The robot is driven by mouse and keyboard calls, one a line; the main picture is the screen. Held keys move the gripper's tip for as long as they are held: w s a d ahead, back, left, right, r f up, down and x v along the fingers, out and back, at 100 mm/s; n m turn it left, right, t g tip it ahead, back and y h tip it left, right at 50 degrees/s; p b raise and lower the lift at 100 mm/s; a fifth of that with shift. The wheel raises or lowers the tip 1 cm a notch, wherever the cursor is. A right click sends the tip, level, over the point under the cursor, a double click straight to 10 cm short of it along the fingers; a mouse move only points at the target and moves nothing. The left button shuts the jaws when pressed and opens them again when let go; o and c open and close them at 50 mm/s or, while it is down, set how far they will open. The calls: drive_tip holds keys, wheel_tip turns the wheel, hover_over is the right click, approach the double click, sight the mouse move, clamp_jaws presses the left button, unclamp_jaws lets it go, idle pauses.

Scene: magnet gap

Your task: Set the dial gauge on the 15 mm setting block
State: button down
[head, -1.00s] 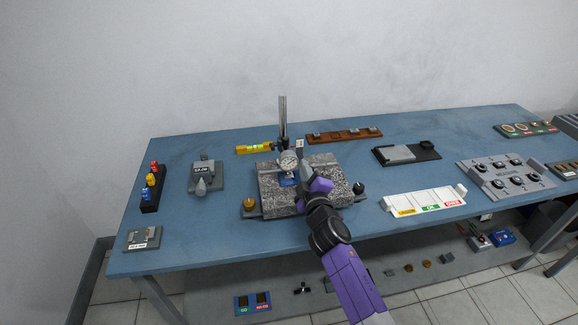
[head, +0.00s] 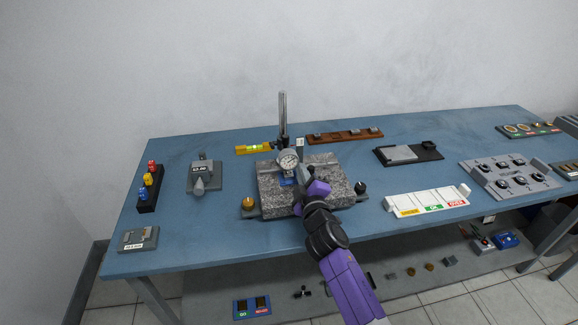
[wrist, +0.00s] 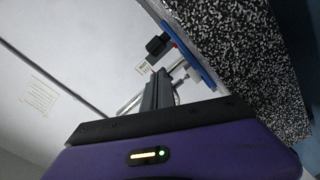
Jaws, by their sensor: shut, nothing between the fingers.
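The dial gauge (head: 288,161) has a round white face and hangs on an upright metal post (head: 283,118) over the speckled granite plate (head: 332,181). A blue piece (head: 289,182) lies on the granite below the gauge. My gripper (head: 304,173) is shut and empty, just right of the gauge and above the plate. In the wrist view my fingers (wrist: 158,86) point toward the blue piece (wrist: 190,48) and a dark knob (wrist: 157,45); metal rods show partly behind them. I cannot tell which piece is the 15 mm setting block; labels are too small to read.
A brass knob (head: 248,203) and a black knob (head: 361,187) flank the granite plate. A white labelled tray (head: 427,202) is at right. Bare blue bench lies between.

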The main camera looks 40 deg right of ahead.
drive_tip(key=shift+w+a+f+b, duration=0.25)
drive_tip(key=shift+w+a+b, duration=0.25)
drive_tip(key=shift+b, duration=0.45)
idle(0.3)
drive_tip(key=shift+s+f, duration=0.1)
drive_tip(key=shift+s+d+f, duration=0.1)
drive_tip(key=shift+s+f, duration=0.1)
drive_tip(key=shift+f, duration=0.15)
drive_tip(key=shift+b+v, duration=0.4)
drive_tip(key=shift+v, duration=2.6)
drive_tip(key=shift+d, duration=0.1)
